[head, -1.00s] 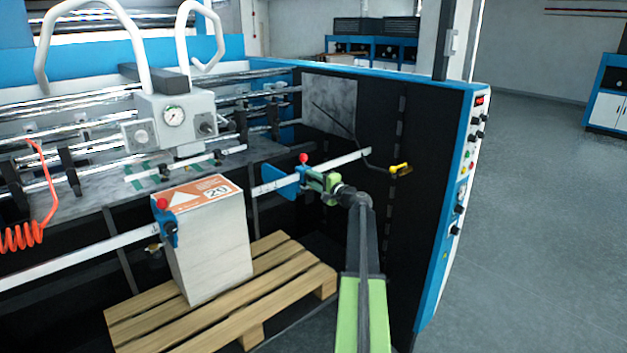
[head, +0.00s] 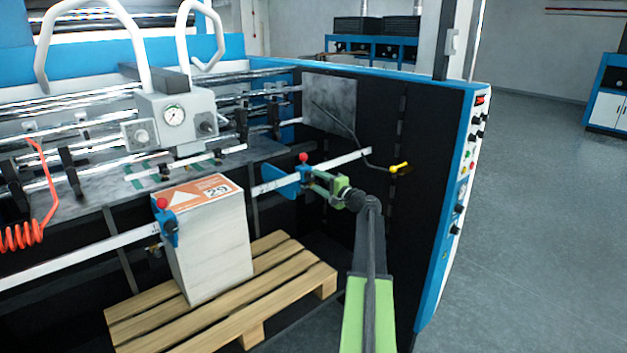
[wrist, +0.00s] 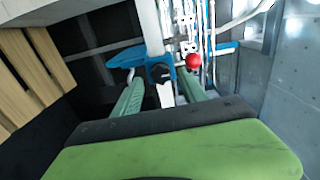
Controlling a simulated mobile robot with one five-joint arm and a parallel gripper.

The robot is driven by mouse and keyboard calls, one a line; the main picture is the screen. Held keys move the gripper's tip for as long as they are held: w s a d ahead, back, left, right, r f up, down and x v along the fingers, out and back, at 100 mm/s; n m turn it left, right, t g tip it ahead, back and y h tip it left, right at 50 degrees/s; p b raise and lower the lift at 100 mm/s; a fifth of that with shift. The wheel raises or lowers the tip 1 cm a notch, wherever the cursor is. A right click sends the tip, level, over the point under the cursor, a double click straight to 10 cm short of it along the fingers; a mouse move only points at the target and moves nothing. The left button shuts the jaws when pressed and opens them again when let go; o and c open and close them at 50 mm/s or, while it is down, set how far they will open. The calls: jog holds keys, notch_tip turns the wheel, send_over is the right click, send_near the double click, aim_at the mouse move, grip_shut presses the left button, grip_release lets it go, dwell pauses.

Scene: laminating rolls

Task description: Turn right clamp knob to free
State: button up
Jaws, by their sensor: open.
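The right clamp (head: 301,172) is a blue block on the white rail, with a red ball (head: 303,158) on top and a blue plate on its left side. My gripper (head: 309,180) is at this clamp, reaching in from the right. In the wrist view, my green fingers (wrist: 160,84) are spread apart below the blue clamp body (wrist: 160,66). The red ball (wrist: 193,61) shows close to the right finger. A pale piece lies between the fingers; I cannot tell whether it is the knob. Contact with the clamp cannot be made out.
The left clamp (head: 168,228) has its own red ball and sits at the paper stack (head: 215,250). The stack stands on a wooden pallet (head: 290,290). The white rail (head: 345,160) runs across. A yellow-handled rod (head: 399,168) hangs right of my gripper. Open floor lies right.

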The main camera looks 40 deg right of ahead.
jog(key=s+a, duration=0.1)
jog(key=s, duration=1.2)
jog(key=shift+s, duration=0.4)
jog(key=w+a+f+n+g+y, duration=0.1)
jog(key=w+a+f+n+y, duration=0.15)
jog(key=a, duration=0.45)
jog(key=w+a+f+n+g+y, duration=0.1)
jog(key=w+a+f+g, duration=0.1)
jog(key=w+a+f, duration=0.3)
jog(key=w+a+n+g+y, duration=0.1)
jog(key=w+a+n+y, duration=0.15)
jog(key=a, duration=0.55)
jog(key=w+a+f+n+g+y, duration=0.1)
jog(key=a+f+n+g, duration=0.25)
jog(key=a, duration=0.65)
jog(key=a+f+n+g, duration=0.25)
jog(key=a+f, duration=0.25)
jog(key=a, duration=0.6)
jog(key=s+a+f+n+g+h, duration=0.3)
jog(key=s+a, duration=0.3)
jog(key=a, duration=0.4)
jog(key=s+a+f+n+g+h, duration=0.2)
jog(key=s+a+f+n+g, duration=0.1)
jog(key=a, duration=0.7)
jog(key=s+f+g, duration=0.1)
jog(key=s+g, duration=0.1)
jog(key=shift+s+a+f+n+h, duration=0.2)
jog(key=shift+s+f+n+h, duration=0.1)
jog(key=shift+s+f+h, duration=0.1)
